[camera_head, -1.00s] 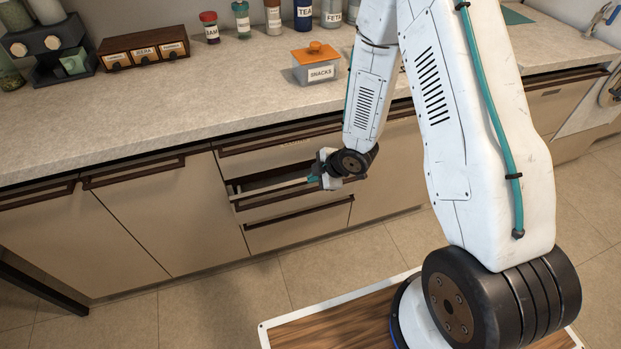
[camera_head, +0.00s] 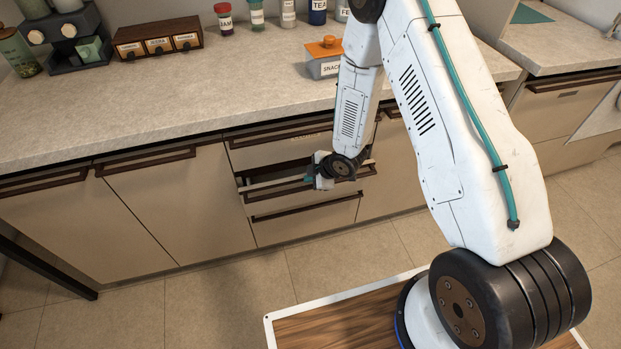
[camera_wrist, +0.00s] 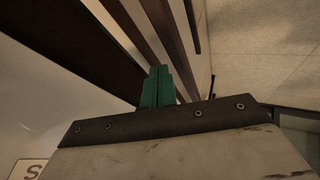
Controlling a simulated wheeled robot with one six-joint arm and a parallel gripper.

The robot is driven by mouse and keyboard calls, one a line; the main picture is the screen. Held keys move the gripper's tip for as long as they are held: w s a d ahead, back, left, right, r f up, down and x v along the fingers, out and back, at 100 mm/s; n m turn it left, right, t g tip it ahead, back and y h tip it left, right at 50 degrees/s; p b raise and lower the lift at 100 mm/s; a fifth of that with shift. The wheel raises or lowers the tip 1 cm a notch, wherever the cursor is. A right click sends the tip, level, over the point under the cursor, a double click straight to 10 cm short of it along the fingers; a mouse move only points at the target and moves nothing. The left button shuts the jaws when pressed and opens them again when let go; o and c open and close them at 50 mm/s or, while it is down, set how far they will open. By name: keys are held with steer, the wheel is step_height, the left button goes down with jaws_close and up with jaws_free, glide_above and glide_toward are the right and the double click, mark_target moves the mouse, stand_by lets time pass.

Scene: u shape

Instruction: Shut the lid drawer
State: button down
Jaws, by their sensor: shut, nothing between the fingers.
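The drawer (camera_head: 274,187) stands partly open in the middle of the drawer stack under the counter in the head view. Its pale top edge shows in front of a dark gap; its label cannot be read. My gripper (camera_head: 312,181) is at the right part of this drawer's front. It hides that part, and I cannot tell whether it touches. In the wrist view my gripper's green fingers (camera_wrist: 158,86) are together with nothing between them. They point toward brown handle strips and pale fronts.
A closed drawer front (camera_head: 262,148) is above and another (camera_head: 300,221) below. A cupboard door (camera_head: 175,200) is to the left. The counter (camera_head: 160,100) overhangs, with a snacks box (camera_head: 324,68) near its edge. The tiled floor (camera_head: 220,300) in front is clear.

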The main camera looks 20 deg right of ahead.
steer(key=shift+w, duration=1.2)
